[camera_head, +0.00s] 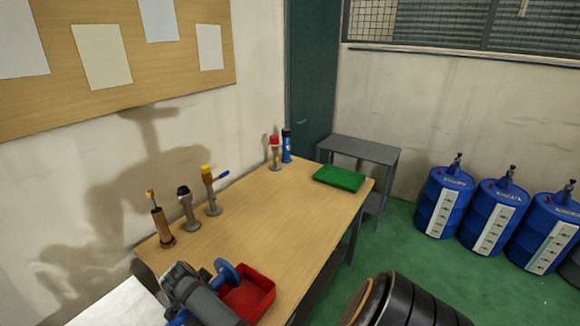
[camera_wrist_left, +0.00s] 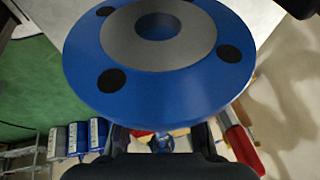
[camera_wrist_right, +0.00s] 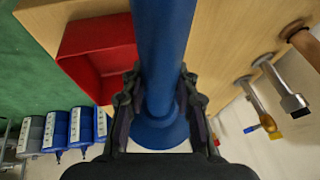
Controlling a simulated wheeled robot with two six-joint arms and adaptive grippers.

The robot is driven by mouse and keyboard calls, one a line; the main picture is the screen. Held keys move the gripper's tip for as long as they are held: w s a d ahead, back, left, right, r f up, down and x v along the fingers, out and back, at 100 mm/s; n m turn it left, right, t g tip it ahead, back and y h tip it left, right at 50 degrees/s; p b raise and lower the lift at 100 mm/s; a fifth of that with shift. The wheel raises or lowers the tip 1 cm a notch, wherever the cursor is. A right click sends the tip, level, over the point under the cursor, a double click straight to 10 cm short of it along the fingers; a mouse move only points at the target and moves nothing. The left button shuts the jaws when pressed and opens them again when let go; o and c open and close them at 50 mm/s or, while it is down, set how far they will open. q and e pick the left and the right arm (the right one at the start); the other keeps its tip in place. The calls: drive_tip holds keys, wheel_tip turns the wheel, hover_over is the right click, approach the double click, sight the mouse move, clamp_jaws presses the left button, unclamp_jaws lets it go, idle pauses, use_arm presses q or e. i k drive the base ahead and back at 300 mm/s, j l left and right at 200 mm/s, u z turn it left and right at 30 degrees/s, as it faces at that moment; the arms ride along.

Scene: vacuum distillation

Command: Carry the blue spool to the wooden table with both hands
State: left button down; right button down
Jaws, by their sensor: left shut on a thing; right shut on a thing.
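The blue spool shows in the head view as a blue flange (camera_head: 226,272) at the table's near left end, beside and partly over a red tray. In the left wrist view its wide flange (camera_wrist_left: 160,80), with a grey face and dark bolt holes, fills the upper middle. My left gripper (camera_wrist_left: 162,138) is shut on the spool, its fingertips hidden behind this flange. In the right wrist view the spool's blue pipe (camera_wrist_right: 163,60) runs between the fingers of my right gripper (camera_wrist_right: 158,98), which is shut on it. The wooden table (camera_head: 290,225) lies below the spool.
The red tray (camera_head: 262,281) sits close to the spool. Several valve-like fittings (camera_head: 187,205) stand along the wall side. A green block (camera_head: 340,178) lies at the far end. The table's middle is clear. Blue drums (camera_head: 445,200) and dark drums (camera_head: 410,305) stand on the floor.

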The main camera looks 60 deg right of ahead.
sight(271, 227)
drive_tip(key=l+z, duration=0.1)
drive_tip(key=l, duration=0.5)
drive_tip(key=i+l+z, duration=0.1)
drive_tip(key=l, duration=1.1)
drive_tip(key=i+l, duration=0.1)
drive_tip(key=l, duration=0.3)
drive_tip(key=i+l+u, duration=0.1)
drive_tip(key=l, duration=0.25)
drive_tip(key=i+l, duration=0.15)
drive_tip(key=l, duration=0.25)
drive_tip(key=i+l+u, duration=0.1)
drive_tip(key=l, duration=0.3)
